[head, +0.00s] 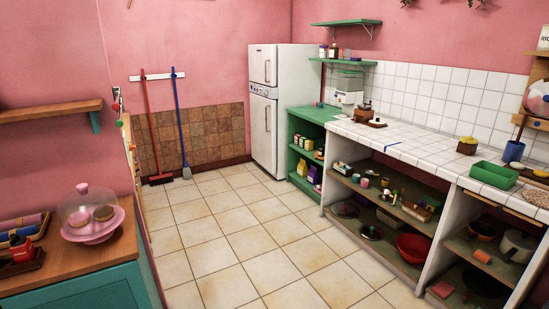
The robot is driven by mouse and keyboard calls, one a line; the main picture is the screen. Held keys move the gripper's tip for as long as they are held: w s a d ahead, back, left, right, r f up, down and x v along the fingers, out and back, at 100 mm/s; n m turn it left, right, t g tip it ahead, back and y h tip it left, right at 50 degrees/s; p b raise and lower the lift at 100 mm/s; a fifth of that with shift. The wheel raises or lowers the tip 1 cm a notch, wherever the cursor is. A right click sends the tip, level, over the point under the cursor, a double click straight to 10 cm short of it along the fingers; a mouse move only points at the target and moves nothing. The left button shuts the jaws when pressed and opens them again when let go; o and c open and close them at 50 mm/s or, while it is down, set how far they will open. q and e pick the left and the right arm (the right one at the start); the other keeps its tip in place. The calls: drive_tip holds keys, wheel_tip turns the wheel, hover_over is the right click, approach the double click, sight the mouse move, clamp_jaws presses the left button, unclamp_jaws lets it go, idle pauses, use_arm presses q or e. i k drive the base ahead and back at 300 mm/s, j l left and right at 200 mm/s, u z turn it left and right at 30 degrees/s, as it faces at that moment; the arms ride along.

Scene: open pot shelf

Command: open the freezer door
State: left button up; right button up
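A white two-door fridge (287,105) stands against the far wall, near the middle of the head view. Its small upper door, which looks like the freezer door (263,65), is shut and has a vertical handle near its right side. The fridge is well away across the room. Neither of my grippers shows in the head view.
The tiled floor (225,240) is clear up to the fridge. A teal cabinet (100,290) with a cake dome (85,208) stands at the near left. A tiled counter (400,145) with open pot shelves runs along the right. A broom (153,135) and a blue-handled brush (180,125) hang left of the fridge.

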sight(262, 63)
drive_tip(key=i, duration=6.3)
